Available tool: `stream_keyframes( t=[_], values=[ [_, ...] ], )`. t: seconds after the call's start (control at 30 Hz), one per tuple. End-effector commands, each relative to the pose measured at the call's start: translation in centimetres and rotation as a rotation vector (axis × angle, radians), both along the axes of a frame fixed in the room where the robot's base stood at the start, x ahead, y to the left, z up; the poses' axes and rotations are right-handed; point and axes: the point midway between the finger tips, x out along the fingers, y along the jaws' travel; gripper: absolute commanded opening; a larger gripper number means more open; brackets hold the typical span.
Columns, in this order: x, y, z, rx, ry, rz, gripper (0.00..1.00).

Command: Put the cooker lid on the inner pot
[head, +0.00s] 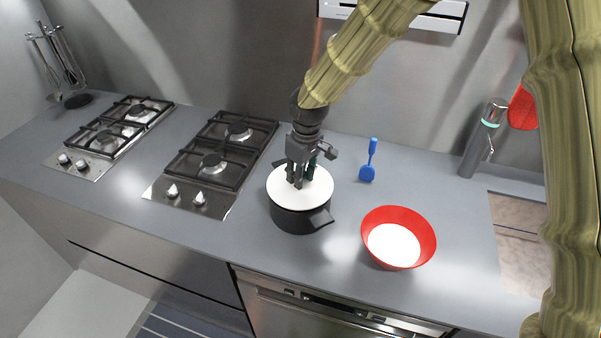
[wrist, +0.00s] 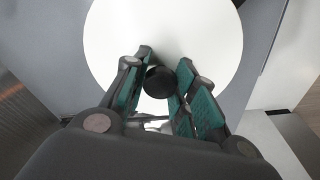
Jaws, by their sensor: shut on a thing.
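The cooker lid (head: 318,193) is a white disc with a dark round knob, and it lies over the top of the dark inner pot (head: 300,218) on the counter. In the wrist view the white lid (wrist: 215,35) fills the upper middle, with its black knob (wrist: 160,82) between the fingers. My gripper (head: 301,180) points down over the lid and is shut on the knob; its green finger pads also show in the wrist view (wrist: 160,88). The pot has side handles. The lid hides the inside of the pot. I cannot tell whether the lid's rim rests fully on the pot.
A red bowl (head: 427,240) with a white inside bottom stands to the right of the pot. Two gas hobs (head: 215,160) (head: 118,130) are at the left.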

Motion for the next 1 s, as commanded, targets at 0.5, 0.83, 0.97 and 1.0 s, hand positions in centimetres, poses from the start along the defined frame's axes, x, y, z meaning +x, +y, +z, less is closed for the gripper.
stream_keyframes(
  t=[0.5,0.83,0.97,1.0],
  values=[
    [0.0,0.0,-0.7,0.0,0.0,0.0,0.47],
    [0.0,0.0,-0.6,0.0,0.0,0.0,0.49],
    [0.0,0.0,0.2,0.001,-0.001,0.0,0.49],
    [0.0,-0.1,0.6,0.001,-0.001,0.0,0.49]
  ],
)
